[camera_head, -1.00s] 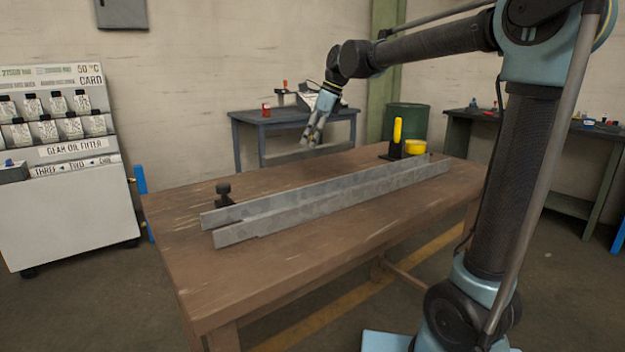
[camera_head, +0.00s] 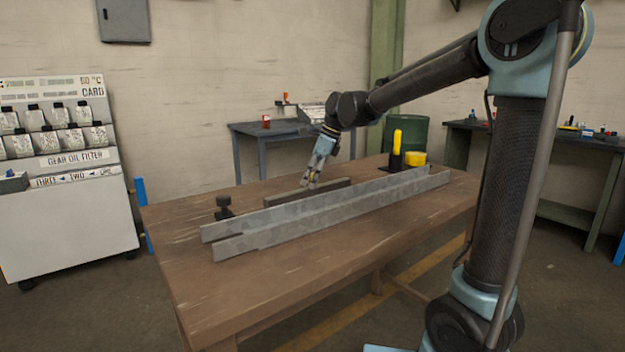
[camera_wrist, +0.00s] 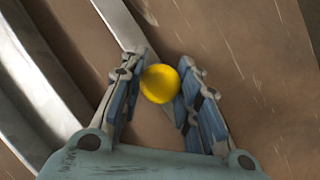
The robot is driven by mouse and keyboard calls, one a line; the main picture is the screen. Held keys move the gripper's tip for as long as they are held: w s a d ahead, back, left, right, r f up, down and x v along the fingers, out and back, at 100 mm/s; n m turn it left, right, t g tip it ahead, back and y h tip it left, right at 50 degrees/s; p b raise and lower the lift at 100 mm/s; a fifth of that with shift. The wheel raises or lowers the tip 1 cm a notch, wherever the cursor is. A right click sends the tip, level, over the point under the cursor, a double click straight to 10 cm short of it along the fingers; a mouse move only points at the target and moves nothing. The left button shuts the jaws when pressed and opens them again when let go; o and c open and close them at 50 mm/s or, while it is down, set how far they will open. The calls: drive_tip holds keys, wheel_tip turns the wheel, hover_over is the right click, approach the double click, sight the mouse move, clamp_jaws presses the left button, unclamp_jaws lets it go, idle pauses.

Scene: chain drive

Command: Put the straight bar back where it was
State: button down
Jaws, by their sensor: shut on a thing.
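The straight bar (camera_head: 335,186) is long, dark grey and narrow. In the head view it shows behind the pale metal rails, with my gripper (camera_head: 312,186) at its middle. In the wrist view the bar (camera_wrist: 118,22) runs from the top left to between my fingers (camera_wrist: 160,85), which are closed around that spot. A round yellow piece (camera_wrist: 160,84) sits between the fingertips and covers part of the bar. I cannot tell whether the yellow piece is fixed to the bar. The bar's underside is hidden by the rails, so I cannot tell whether it touches the table.
Two long pale metal rails (camera_head: 330,210) lie across the wooden table (camera_head: 330,250). A black knob clamp (camera_head: 224,206) stands at their left end. A yellow-handled tool (camera_head: 397,140) and a yellow container (camera_head: 415,158) are at the right back. The table's front is clear.

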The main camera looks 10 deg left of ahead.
drive_tip(key=c, duration=1.2)
unclamp_jaws()
drive_tip(key=v, duration=1.2)
